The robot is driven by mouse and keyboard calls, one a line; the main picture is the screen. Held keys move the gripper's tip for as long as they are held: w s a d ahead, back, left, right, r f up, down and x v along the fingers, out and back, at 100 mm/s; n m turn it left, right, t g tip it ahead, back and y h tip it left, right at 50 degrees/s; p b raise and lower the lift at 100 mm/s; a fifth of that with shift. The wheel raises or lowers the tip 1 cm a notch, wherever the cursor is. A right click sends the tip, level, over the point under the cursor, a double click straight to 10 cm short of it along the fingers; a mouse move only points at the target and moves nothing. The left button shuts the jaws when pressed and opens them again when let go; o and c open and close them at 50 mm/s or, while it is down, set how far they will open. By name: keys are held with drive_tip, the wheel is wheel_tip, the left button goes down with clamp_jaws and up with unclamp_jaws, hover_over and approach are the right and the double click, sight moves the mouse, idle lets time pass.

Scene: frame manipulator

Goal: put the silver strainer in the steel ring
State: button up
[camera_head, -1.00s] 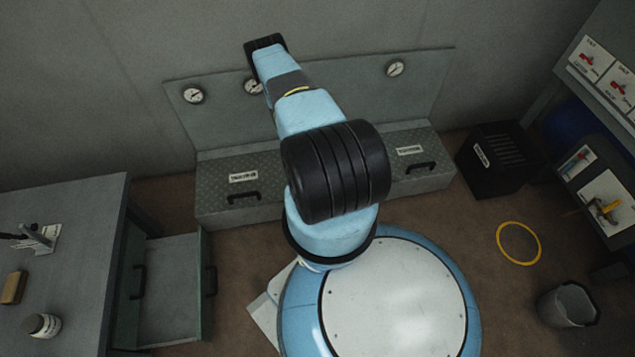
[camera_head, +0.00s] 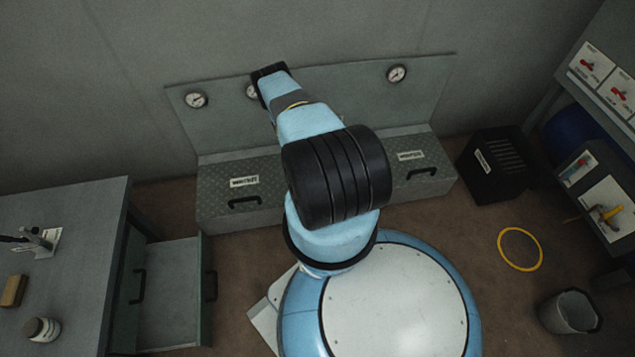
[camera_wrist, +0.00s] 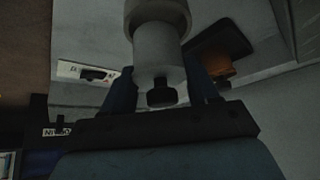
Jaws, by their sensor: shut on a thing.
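In the wrist view, my gripper (camera_wrist: 161,92) is shut on a pale grey cylinder with a dark knob at its near end, which looks like the silver strainer (camera_wrist: 158,55). The two blue fingers are on either side of it. A wider pale round rim shows at the top edge; I cannot tell whether it is part of the strainer or the steel ring. In the head view, my own arm hides the gripper and the strainer. I cannot make out the steel ring for sure in either view.
A long low metal chest (camera_head: 320,182) stands before a gauge panel (camera_head: 330,95) at the wall. At left is a desk (camera_head: 70,230) with an open drawer (camera_head: 170,290). At right are a black box (camera_head: 495,165), a yellow hoop (camera_head: 520,249) and a bin (camera_head: 568,311).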

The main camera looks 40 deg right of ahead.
drive_tip(key=shift+w+f, duration=0.15)
drive_tip(key=shift+f, duration=1.55)
drive_tip(key=o, duration=1.3)
drive_tip(key=shift+d, duration=0.1)
